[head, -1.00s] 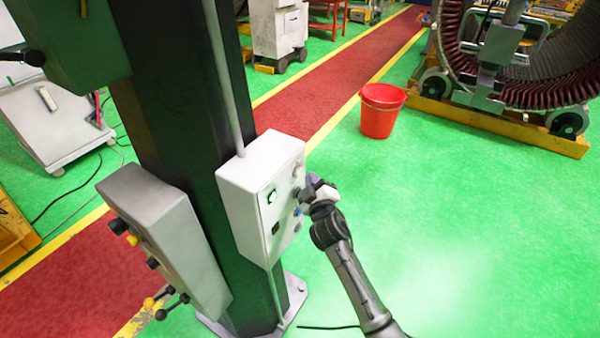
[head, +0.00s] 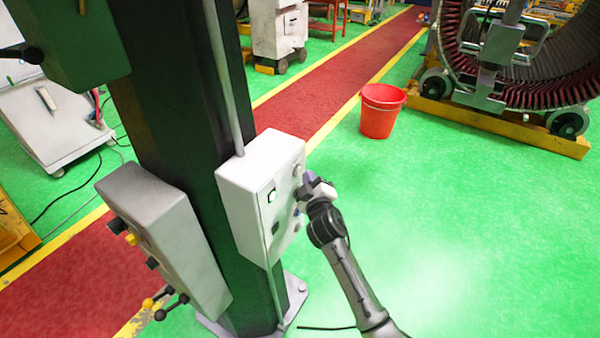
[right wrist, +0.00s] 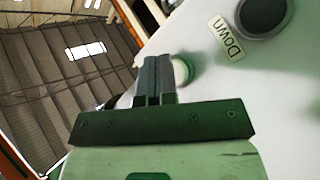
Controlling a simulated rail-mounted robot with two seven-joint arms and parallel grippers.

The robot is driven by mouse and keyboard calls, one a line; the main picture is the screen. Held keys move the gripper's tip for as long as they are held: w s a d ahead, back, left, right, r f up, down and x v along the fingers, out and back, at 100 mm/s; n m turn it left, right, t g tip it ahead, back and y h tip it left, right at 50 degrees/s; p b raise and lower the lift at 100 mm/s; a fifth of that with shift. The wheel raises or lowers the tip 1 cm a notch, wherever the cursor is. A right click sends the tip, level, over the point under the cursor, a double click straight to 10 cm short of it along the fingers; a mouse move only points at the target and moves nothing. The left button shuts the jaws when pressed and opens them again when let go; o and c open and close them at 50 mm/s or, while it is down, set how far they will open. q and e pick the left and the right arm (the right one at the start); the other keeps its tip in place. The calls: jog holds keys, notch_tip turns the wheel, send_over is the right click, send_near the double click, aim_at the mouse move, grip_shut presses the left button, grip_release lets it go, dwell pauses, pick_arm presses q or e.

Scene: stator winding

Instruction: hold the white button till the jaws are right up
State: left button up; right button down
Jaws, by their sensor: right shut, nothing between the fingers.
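The grey-white control box (head: 240,215) is fixed to the dark column, its button face turned to the right. My right gripper (head: 307,183) is shut and empty, its tips against or very close to that face in the head view. In the right wrist view the closed fingers (right wrist: 158,72) point at the panel. A pale round button (right wrist: 184,68) with a greenish rim shows just beside and partly behind their tips. I cannot tell whether it is pressed. A black button (right wrist: 263,14) with a "Down" label (right wrist: 226,38) is farther right. The jaws and my left gripper are not in view.
A second grey box (head: 165,235) with levers and knobs hangs on the column (head: 175,120). A red bucket (head: 381,112) stands on the green floor. A large stator ring (head: 530,75) is at the upper right. The floor right of my arm is clear.

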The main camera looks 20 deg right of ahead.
jog(key=shift+w+a+b, duration=0.25)
jog(key=shift+b, duration=0.1)
dwell(0.7)
jog(key=shift+s, duration=0.1)
dwell(4.5)
jog(key=shift+s+d+p, duration=0.45)
jog(key=shift+d+p, duration=0.1)
jog(key=shift+p, duration=0.1)
jog(key=s+d+p, duration=0.1)
jog(key=s, duration=0.1)
jog(key=s+d+p, duration=0.1)
jog(key=d+p, duration=0.1)
jog(key=shift+s+d, duration=0.2)
jog(key=shift+s, duration=0.15)
dwell(1.1)
